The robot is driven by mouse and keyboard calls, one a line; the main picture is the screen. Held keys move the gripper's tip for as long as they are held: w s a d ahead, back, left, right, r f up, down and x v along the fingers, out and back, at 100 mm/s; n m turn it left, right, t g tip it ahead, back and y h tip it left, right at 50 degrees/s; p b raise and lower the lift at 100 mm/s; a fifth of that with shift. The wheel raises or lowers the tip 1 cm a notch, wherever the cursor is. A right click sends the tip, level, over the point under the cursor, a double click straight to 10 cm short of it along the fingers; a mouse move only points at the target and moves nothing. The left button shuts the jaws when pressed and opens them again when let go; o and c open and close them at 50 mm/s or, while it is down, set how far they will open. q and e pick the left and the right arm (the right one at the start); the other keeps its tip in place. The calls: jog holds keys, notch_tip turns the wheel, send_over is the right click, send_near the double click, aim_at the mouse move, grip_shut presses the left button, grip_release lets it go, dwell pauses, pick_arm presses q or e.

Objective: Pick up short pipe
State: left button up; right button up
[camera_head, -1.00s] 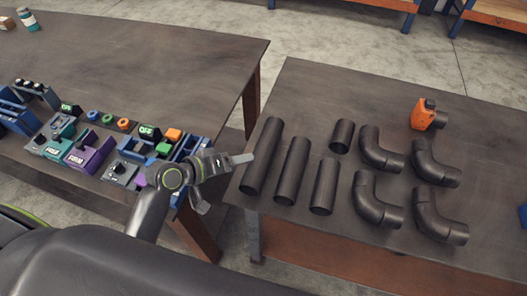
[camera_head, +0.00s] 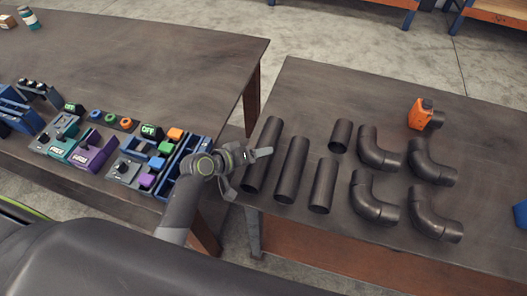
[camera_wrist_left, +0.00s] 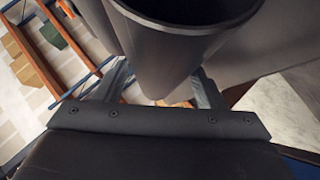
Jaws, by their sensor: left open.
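Dark pipes lie on the right table. The shortest straight pipe (camera_head: 341,135) lies towards the back, beside the elbows. Three longer straight pipes lie to its left and front: the longest (camera_head: 263,150), a middle one (camera_head: 291,170) and a shorter one (camera_head: 322,186). My left gripper (camera_head: 246,172) is open at the table's left edge, by the near end of the longest pipe. In the left wrist view a dark pipe's hollow end (camera_wrist_left: 180,45) fills the top middle, with a finger of my left gripper (camera_wrist_left: 162,88) showing on either side. I cannot tell whether they touch. My right gripper is not in view.
Several elbow pipes (camera_head: 378,150) lie right of the straight pipes. An orange device (camera_head: 421,114) stands behind them. The left table (camera_head: 150,60) holds colourful blocks and boxes (camera_head: 95,152) near my left arm. A gap separates the tables.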

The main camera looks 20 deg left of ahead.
pick_arm(q)
jog(key=c, duration=1.2)
jog(key=shift+r, duration=0.1)
jog(key=shift+c, duration=0.9)
jog(key=shift+w+r, duration=0.1)
